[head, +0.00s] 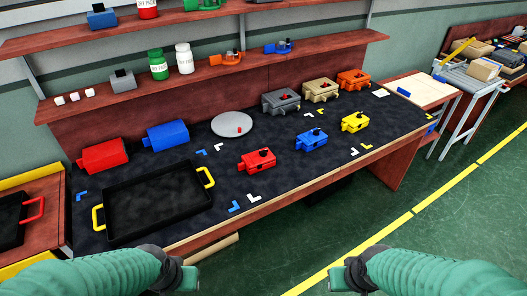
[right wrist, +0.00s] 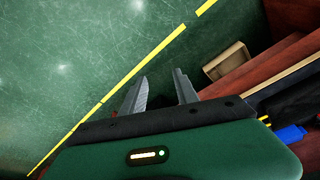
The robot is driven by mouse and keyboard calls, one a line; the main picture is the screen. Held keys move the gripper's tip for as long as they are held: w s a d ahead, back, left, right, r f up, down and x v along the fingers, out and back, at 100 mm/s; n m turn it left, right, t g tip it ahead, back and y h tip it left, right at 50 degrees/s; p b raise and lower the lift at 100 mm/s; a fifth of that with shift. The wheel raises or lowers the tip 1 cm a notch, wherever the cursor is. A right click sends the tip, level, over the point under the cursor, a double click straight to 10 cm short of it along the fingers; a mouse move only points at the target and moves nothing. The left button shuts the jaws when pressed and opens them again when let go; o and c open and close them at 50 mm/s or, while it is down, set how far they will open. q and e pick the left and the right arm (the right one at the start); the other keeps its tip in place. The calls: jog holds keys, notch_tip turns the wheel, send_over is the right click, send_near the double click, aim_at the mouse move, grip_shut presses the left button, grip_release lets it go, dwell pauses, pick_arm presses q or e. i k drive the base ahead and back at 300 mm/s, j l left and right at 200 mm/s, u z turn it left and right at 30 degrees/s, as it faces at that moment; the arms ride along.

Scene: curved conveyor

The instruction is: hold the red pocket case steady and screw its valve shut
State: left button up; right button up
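The red pocket case (head: 257,161) sits on the dark mat in the middle of the workbench in the head view. A small dark valve (head: 264,152) shows on its top; how far it is screwed in is too small to tell. My left gripper (head: 188,276) is in front of the bench at the lower left, well short of the case; its finger gap cannot be made out. My right gripper (head: 338,277) is low in front of the bench, apart from the case. In the right wrist view its two fingers (right wrist: 160,80) are apart with nothing between them.
A blue case (head: 312,141) and a yellow case (head: 355,122) stand right of the red one. A grey case (head: 281,101) and others are behind. A black tray (head: 150,200) with yellow handles lies left, a round grey plate (head: 232,124) behind. Shelves overhang the back.

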aim_at(253, 162)
jog(key=i+l+u, duration=0.4)
jog(key=i+l, duration=0.2)
jog(key=i, duration=0.3)
jog(key=i+l+u, duration=0.35)
jog(key=i+l, duration=0.45)
jog(key=l, duration=0.05)
